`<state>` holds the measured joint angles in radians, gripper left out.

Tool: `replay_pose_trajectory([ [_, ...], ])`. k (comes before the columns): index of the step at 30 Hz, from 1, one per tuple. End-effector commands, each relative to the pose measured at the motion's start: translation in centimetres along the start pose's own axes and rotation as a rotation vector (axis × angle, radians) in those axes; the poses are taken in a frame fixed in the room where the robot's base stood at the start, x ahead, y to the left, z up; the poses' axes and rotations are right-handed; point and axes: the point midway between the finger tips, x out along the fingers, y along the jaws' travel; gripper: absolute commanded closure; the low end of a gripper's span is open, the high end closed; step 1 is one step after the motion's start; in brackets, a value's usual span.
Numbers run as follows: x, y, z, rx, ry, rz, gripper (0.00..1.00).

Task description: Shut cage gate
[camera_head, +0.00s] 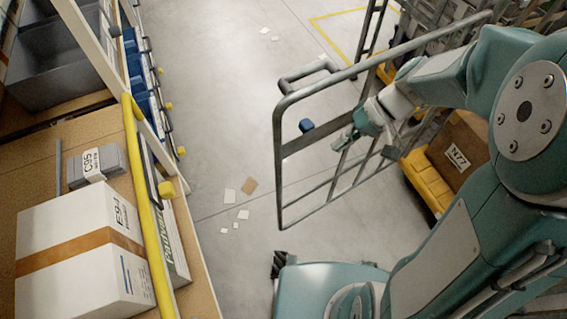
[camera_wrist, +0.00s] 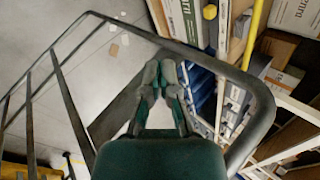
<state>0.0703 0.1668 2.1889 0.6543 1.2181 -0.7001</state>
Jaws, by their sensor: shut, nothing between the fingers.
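The cage gate (camera_head: 278,150) is a grey tubular frame with bars, standing open and jutting out from the cage at right into the aisle. A small blue block (camera_head: 306,125) shows within its outline; I cannot tell whether it is fixed to the gate. My gripper (camera_head: 345,142) is shut and empty, close to the gate's bars near its free end. In the wrist view the shut fingers (camera_wrist: 160,78) point toward the gate's frame (camera_wrist: 225,70), which curves around them. I cannot tell whether they touch it.
The cage at right holds a yellow base (camera_head: 428,182) and a brown N77 box (camera_head: 457,153). A shelf at left carries a white carton (camera_head: 75,255) and a grey C95 box (camera_head: 97,163) behind a yellow rail (camera_head: 140,180). Paper scraps (camera_head: 230,196) lie on the otherwise clear aisle floor.

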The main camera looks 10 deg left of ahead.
Motion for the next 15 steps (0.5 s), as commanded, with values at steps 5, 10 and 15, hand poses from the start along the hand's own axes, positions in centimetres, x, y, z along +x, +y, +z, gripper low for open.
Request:
replay_pose_trajectory([
  [5, 3.8, 1.2, -3.1, -0.003, -0.048, -0.193, 1.00],
  [10, 7.2, 3.0, -5.8, -0.006, -0.042, -0.379, 1.00],
  [15, 10.7, 5.3, -8.1, -0.002, 0.005, -0.553, 1.00],
])
